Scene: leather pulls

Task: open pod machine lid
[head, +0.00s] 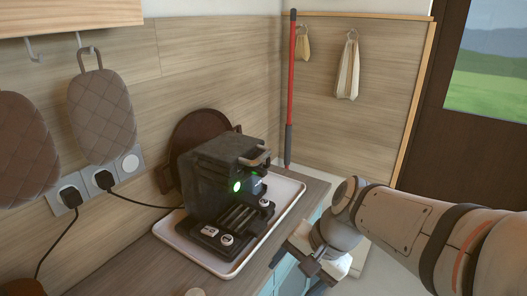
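The pod machine (221,192) is a dark, boxy machine standing in a white tray on the counter. Its lid (228,149) forms the top and looks shut, lying flat. A brownish handle (257,158) sticks out at the lid's front right. A green light glows on the front, above a slatted drip area. My gripper (312,268) is low and to the right of the machine, past the counter's front edge and apart from the machine. Its fingertips are small and partly hidden, so its opening is unclear.
The white tray (281,213) surrounds the machine. A round brown board (187,134) leans on the wall behind. Two plugs with cords (145,202) are at left, below hanging quilted mitts (102,117). A red pole (291,85) stands in the back corner. Space above the machine is clear.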

